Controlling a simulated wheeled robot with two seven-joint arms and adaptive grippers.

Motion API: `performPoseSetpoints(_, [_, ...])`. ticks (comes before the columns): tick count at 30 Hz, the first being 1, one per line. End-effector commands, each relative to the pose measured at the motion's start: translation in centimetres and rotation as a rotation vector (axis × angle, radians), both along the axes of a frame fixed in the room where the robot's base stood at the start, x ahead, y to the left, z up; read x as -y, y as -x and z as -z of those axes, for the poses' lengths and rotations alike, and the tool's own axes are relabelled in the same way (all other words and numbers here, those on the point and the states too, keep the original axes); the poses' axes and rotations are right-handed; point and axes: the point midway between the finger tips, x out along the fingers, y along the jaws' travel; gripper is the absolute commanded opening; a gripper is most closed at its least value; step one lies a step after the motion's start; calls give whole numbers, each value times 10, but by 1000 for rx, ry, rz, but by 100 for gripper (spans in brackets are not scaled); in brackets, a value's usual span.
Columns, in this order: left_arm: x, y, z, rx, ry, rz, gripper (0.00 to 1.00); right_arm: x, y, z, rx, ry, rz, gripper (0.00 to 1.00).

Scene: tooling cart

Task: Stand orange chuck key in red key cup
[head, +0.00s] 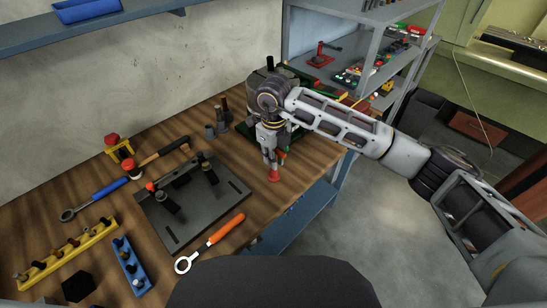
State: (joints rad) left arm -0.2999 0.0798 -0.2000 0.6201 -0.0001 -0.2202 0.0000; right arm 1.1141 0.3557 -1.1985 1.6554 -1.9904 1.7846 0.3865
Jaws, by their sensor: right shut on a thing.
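My right gripper (272,157) reaches in from the right and points down over the right part of the wooden bench. It is shut on the orange chuck key (282,154), of which only a small orange part shows beside the fingers. The red key cup (274,175) is directly below the fingertips, near the bench's right edge. The fingers hide much of the key, and I cannot tell whether its lower end is inside the cup or just above it. My left gripper is not in view.
A dark fixture plate (190,232) with clamps lies left of the cup. An orange-handled ring wrench (225,229) lies in front of it. A green machine (247,130) stands behind my gripper. A blue-handled wrench (108,188), yellow rack (68,253) and blue rack (131,266) are at left.

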Motion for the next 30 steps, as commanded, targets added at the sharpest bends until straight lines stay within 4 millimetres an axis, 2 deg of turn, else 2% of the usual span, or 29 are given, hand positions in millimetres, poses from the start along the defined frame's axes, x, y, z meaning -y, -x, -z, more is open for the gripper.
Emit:
performPoseSetpoints(12, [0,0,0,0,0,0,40,0,0,0,1,-1,0,0])
performPoseSetpoints(13, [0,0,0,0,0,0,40,0,0,0,1,-1,0,15])
performPoseSetpoints(18, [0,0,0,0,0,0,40,0,0,0,0,0,0,37])
performPoseSetpoints(25, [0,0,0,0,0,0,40,0,0,0,0,0,0,39])
performPoseSetpoints(30, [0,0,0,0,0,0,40,0,0,0,0,0,0,57])
